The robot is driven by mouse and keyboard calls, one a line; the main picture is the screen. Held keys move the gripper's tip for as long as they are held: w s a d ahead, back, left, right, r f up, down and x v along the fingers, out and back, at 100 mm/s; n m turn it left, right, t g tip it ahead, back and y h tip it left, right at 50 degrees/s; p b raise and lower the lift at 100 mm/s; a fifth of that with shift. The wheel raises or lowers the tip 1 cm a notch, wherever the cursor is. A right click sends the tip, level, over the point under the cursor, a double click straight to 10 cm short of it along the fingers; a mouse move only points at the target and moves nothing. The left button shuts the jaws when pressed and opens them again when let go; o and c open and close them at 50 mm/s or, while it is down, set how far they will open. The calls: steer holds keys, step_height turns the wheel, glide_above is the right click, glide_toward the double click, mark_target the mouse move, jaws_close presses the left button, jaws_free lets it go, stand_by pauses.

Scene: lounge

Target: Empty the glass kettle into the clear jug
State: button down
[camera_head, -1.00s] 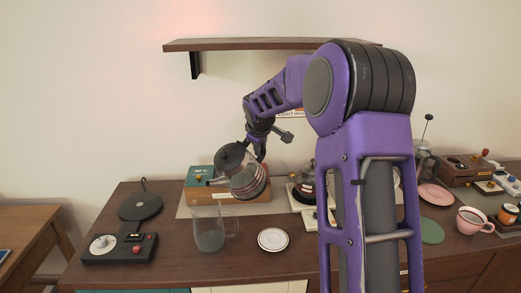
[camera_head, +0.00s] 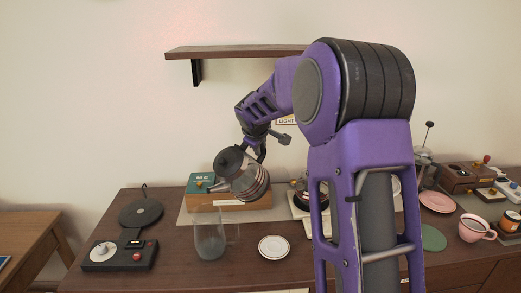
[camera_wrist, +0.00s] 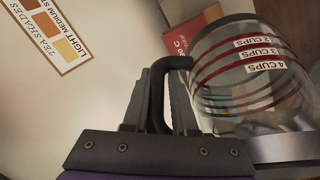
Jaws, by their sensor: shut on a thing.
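The glass kettle (camera_head: 250,187) has a dark lid and a metal band, and it is tilted with its lid end to the left, above and behind the clear jug. In the wrist view the kettle (camera_wrist: 235,95) shows red level lines and cup labels; I see no clear liquid level in it. My gripper (camera_wrist: 165,105) is shut on the kettle's black handle. The clear jug (camera_head: 209,240) stands upright on the table, with greyish contents low inside. I cannot make out a stream between kettle and jug.
A black device with a dial (camera_head: 118,256) and a round black plate (camera_head: 141,213) are left of the jug. A white saucer (camera_head: 273,247) lies to its right. A wooden box with a green top (camera_head: 200,183) stands behind. A shelf (camera_head: 235,52) hangs above.

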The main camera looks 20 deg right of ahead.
steer(key=shift+s+a+r+h, duration=0.1)
steer(key=shift+a+r+h, duration=0.15)
steer(key=shift+r, duration=0.4)
steer(key=shift+s+a+r+t+h, duration=0.2)
steer(key=shift+r+t+h, duration=0.1)
steer(key=shift+r, duration=0.3)
steer(key=shift+s+a+r+t+h, duration=0.1)
steer(key=shift+a+r+t+h, duration=0.15)
steer(key=shift+r, duration=0.55)
steer(key=shift+s+a+r+t, duration=0.15)
steer(key=shift+r+t, duration=0.2)
steer(key=shift+s+a+r+n+h, duration=0.1)
steer(key=shift+r+n+h, duration=0.05)
steer(key=shift+n+h, duration=0.15)
steer(key=shift+s+a+r, duration=0.1)
steer(key=shift+a+r, duration=0.1)
steer(key=shift+r, duration=0.3)
steer(key=shift+s+a+t+b, duration=0.1)
steer(key=shift+t+b, duration=0.2)
steer(key=shift+b, duration=0.25)
stand_by(1.2)
